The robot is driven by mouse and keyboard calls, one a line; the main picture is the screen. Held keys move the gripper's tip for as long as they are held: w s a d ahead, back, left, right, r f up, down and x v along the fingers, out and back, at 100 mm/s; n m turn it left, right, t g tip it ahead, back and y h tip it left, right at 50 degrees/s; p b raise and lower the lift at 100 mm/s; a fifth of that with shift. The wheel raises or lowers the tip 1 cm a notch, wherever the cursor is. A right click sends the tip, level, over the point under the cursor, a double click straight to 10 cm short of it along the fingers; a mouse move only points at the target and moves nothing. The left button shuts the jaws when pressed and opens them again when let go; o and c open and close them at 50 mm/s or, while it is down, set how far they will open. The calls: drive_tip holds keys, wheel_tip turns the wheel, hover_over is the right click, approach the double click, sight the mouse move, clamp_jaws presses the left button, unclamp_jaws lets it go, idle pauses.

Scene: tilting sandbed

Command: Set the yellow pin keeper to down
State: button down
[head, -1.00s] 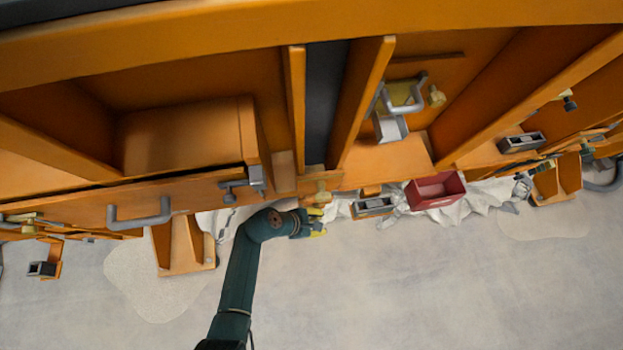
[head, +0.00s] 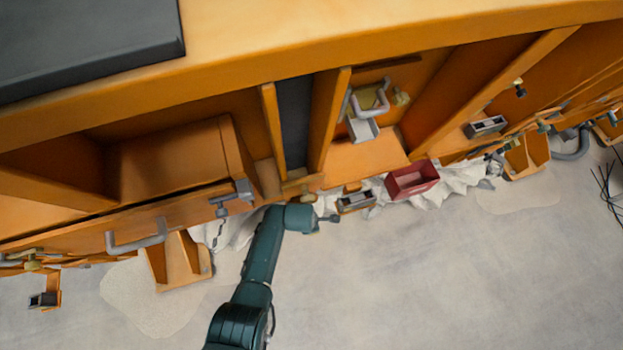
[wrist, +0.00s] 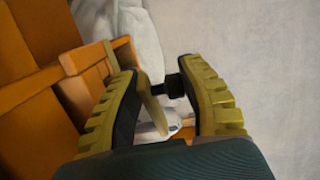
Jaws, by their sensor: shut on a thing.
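My gripper (wrist: 162,82) is in the wrist view, its two yellow ribbed fingers with dark pads closed on a small part. That part, which I take for the yellow pin keeper (wrist: 154,108), shows as a pale yellow plate by the left finger and a dark knob (wrist: 172,86) by the right finger. The fingers hide much of it, and I cannot tell whether it is up or down. In the head view my gripper (head: 328,219) is small and dark, below the orange frame's lower edge; the held part cannot be made out there.
The orange frame (head: 440,40) fills the upper head view. A red bin (head: 412,180) and a grey latch (head: 355,201) are right of my gripper. A grey handle (head: 138,237) and an orange bracket (head: 180,262) are to its left. The pale floor (head: 430,290) below is open.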

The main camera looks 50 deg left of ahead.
drive_tip(key=shift+s+d+f, duration=0.35)
drive_tip(key=c, duration=0.8)
unclamp_jaws()
drive_tip(key=shift+d, duration=0.15)
drive_tip(key=shift+o, duration=0.2)
drive_tip(key=shift+w+a+r, duration=0.1)
drive_tip(key=shift+a+r, duration=0.05)
drive_tip(key=shift+a, duration=0.05)
drive_tip(key=shift+w+a+r, duration=0.1)
